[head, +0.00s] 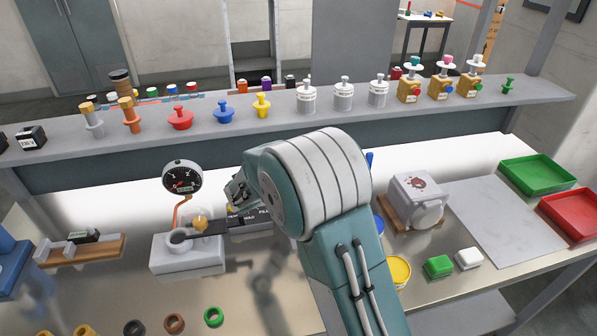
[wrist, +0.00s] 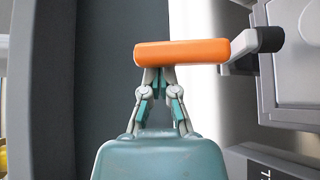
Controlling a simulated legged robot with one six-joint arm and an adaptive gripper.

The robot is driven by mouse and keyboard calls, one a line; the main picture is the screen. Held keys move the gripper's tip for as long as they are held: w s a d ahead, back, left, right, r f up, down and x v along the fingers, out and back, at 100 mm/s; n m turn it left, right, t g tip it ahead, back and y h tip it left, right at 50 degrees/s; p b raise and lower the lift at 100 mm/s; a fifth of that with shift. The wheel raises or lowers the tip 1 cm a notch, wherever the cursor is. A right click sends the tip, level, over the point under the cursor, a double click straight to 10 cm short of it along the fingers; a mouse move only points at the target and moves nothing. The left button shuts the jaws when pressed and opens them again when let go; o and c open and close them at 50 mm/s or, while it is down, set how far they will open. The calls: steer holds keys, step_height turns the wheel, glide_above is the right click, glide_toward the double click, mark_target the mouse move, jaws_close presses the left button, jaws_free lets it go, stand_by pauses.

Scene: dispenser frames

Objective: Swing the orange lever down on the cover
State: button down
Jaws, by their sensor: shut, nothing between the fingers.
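The orange lever (wrist: 182,52) lies crosswise in the wrist view, just past my fingertips. Its right end joins a dark knob and a grey arm beside the grey housing (wrist: 302,50), which I take to be the cover's side. My gripper (wrist: 156,74) is shut and empty, with its tips right at the lever's lower edge. The lever hides the very ends of the tips, and I cannot tell whether they touch it. In the head view my arm covers the middle of the bench, and I cannot make out the lever there.
A pressure gauge (head: 182,179) stands over a white block (head: 187,258) left of my arm. A white machine (head: 412,199), a green tray (head: 538,175) and a red tray (head: 572,214) are to the right. A grey shelf (head: 330,122) with several plungers and weights runs behind.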

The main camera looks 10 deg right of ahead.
steer(key=shift+s+t, duration=0.2)
steer(key=shift+t, duration=0.1)
steer(key=shift+s+r+m+t+h, duration=0.15)
steer(key=shift+s+m+t+h, duration=0.45)
steer(key=shift+s, duration=0.6)
